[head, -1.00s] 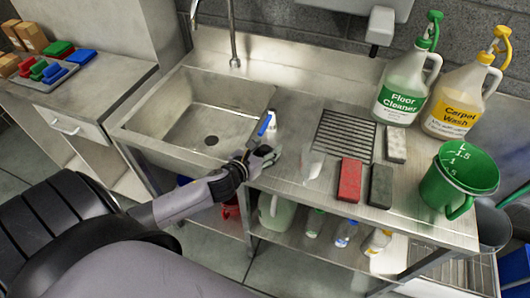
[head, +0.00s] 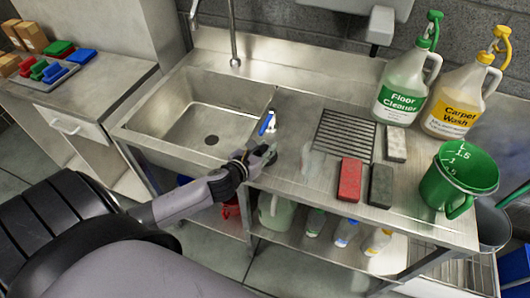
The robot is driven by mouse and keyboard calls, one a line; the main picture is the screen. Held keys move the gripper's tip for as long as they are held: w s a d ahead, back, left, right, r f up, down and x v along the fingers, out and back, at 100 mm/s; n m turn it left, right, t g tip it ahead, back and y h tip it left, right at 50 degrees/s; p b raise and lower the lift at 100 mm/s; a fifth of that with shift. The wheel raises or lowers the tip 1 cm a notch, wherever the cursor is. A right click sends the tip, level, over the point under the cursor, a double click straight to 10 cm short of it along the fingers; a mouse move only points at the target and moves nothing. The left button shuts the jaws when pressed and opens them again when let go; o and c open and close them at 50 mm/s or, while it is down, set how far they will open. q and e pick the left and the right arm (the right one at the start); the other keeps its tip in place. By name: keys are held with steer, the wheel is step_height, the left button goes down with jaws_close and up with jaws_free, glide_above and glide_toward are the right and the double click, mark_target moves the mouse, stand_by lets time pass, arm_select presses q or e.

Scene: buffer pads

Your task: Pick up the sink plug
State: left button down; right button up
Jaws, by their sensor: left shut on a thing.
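My left gripper (head: 263,155) is at the front edge of the steel counter, just right of the sink basin. Its fingers are closed together on something small, which I take to be the sink plug. The fingers hide most of it, and its shape cannot be made out. I cannot tell whether it is clear of the counter. My right gripper is not in view.
A blue-topped spray bottle (head: 267,124) stands just behind the gripper. The sink basin (head: 200,108) is to the left. A red block (head: 349,180), a dark block (head: 381,186), a drain grate (head: 345,135) and a green jug (head: 455,180) are to the right.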

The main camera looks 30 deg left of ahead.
arm_select(q)
steer(key=shift+r, duration=0.1)
steer(key=shift+r, duration=0.5)
steer(key=s+b, duration=0.4)
steer(key=s, duration=1.4)
steer(key=shift+d+r, duration=0.2)
steer(key=shift+d, duration=0.15)
steer(key=shift+w, duration=0.1)
